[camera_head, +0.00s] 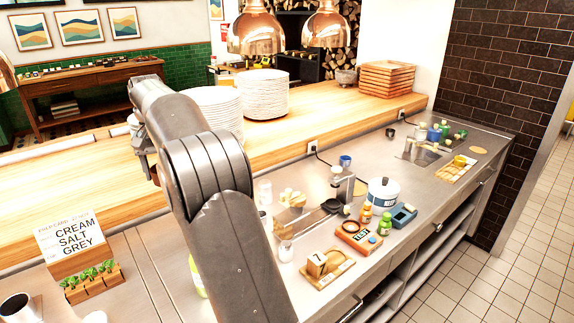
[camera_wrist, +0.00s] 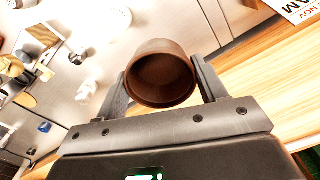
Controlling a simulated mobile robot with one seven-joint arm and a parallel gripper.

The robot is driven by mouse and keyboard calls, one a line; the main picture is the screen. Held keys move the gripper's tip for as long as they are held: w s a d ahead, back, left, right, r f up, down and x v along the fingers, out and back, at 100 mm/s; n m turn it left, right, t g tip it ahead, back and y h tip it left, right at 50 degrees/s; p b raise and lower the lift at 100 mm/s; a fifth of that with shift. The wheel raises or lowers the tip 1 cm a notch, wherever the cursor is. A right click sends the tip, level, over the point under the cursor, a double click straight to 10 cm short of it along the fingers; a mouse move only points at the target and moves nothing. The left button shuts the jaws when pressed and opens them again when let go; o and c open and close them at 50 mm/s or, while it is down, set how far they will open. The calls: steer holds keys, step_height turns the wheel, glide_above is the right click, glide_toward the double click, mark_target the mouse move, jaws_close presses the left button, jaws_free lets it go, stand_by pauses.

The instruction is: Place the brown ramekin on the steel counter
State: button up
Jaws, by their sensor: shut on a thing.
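The brown ramekin (camera_wrist: 160,82) is between the two fingers of my gripper (camera_wrist: 160,72) in the wrist view, its round opening facing the camera. My gripper is shut on it from both sides. In the head view my arm hides most of the gripper, and only a small brown patch shows beside the arm, above the wooden ledge. The steel counter (camera_head: 375,150) runs from the lower left to the far right in the head view, below and in front of the wooden ledge.
White plate stacks (camera_head: 262,95) stand on the wooden ledge (camera_head: 335,103). The counter's right part holds a white pot (camera_head: 383,192), a blue cup (camera_head: 345,160), bottles and trays. A recipe card (camera_head: 75,238) and herb planter (camera_head: 92,283) stand at lower left. Copper lamps (camera_head: 256,35) hang above.

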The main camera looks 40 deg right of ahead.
steer(key=s+d+m, duration=0.2)
steer(key=d, duration=0.8)
steer(key=s+d+m, duration=0.2)
steer(key=d, duration=0.9)
step_height(320, 180, down, 11)
steer(key=w+a+f, duration=0.4)
steer(key=w+a, duration=0.1)
steer(key=w+a+f, duration=0.3)
steer(key=shift+a, duration=0.15)
steer(key=shift+f, duration=2)
steer(key=shift+f, duration=0.1)
steer(key=o, duration=1)
